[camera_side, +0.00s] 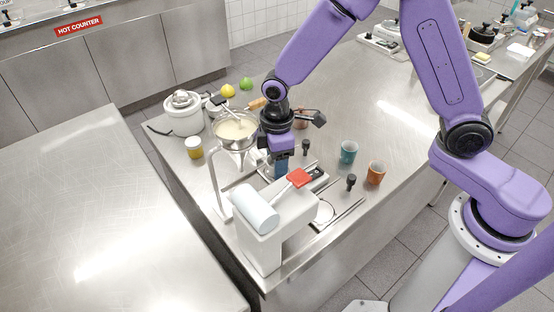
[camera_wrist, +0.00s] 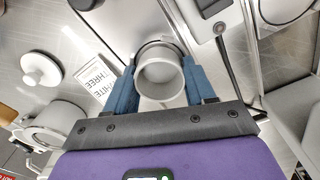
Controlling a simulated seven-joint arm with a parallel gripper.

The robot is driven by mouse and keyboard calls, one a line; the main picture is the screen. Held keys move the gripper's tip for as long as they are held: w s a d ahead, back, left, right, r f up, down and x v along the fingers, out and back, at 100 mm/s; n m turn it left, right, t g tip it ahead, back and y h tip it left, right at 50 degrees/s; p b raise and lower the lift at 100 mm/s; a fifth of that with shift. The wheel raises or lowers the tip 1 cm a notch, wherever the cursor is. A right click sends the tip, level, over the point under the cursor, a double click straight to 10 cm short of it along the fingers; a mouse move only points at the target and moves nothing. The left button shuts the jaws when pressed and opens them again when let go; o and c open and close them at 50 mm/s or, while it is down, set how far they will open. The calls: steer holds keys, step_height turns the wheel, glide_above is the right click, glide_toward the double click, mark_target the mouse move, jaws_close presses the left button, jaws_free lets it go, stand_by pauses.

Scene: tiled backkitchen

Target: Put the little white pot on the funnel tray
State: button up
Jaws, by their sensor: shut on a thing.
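My gripper (camera_wrist: 160,88) has its blue fingers closed on both sides of a small round white pot (camera_wrist: 160,72), seen open-mouthed from above in the wrist view. In the side view my gripper (camera_side: 281,170) points down close to the bench, just right of the funnel stand and behind a white machine; the pot there is mostly hidden by my gripper. A wide metal funnel (camera_side: 236,130) with pale contents sits high on a white stand (camera_side: 216,182). The tray under the funnel is hard to make out.
The white machine (camera_side: 262,225) with a red lever stands in front of my gripper. A teal cup (camera_side: 348,152) and an orange cup (camera_side: 376,173) stand to the right. A yellow jar (camera_side: 194,148) and a larger white pot (camera_side: 183,113) stand left. The far bench is mostly clear.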

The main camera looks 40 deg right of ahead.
steer(key=o, duration=1.2)
steer(key=shift+d+f, duration=0.1)
steer(key=shift+f, duration=0.1)
steer(key=shift+s, duration=0.25)
steer(key=shift+c, duration=0.5)
steer(key=shift+o, duration=0.8)
steer(key=shift+r, duration=0.35)
steer(key=shift+w+r, duration=0.15)
steer(key=shift+r, duration=1.45)
steer(key=shift+w+r, duration=0.1)
steer(key=shift+r, duration=1.55)
